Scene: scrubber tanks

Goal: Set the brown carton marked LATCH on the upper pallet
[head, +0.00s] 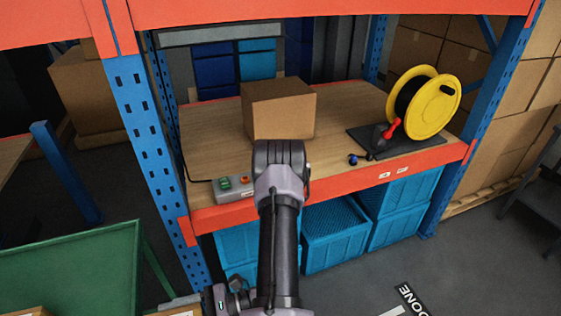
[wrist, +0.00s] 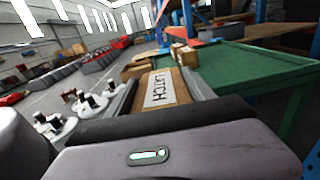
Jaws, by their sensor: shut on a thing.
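The brown carton marked LATCH (wrist: 172,91) is between the two fingers of my gripper (wrist: 160,84) in the wrist view. The gripper is shut on it, and the black lettering on its white label faces the camera. In the head view, only a little of a brown carton (head: 184,313) shows at the bottom edge, beside a grey finger of my gripper. Most of the gripper is out of that frame. I cannot make out the upper pallet in either view.
A green table (head: 75,270) is at the lower left; the wrist view shows other cartons near it. The orange-edged shelf (head: 220,150) bears a brown carton (head: 278,110), a yellow reel (head: 430,100) and a switch box (head: 235,187). Blue crates (head: 335,235) stand below. Blue uprights (head: 150,150) flank it.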

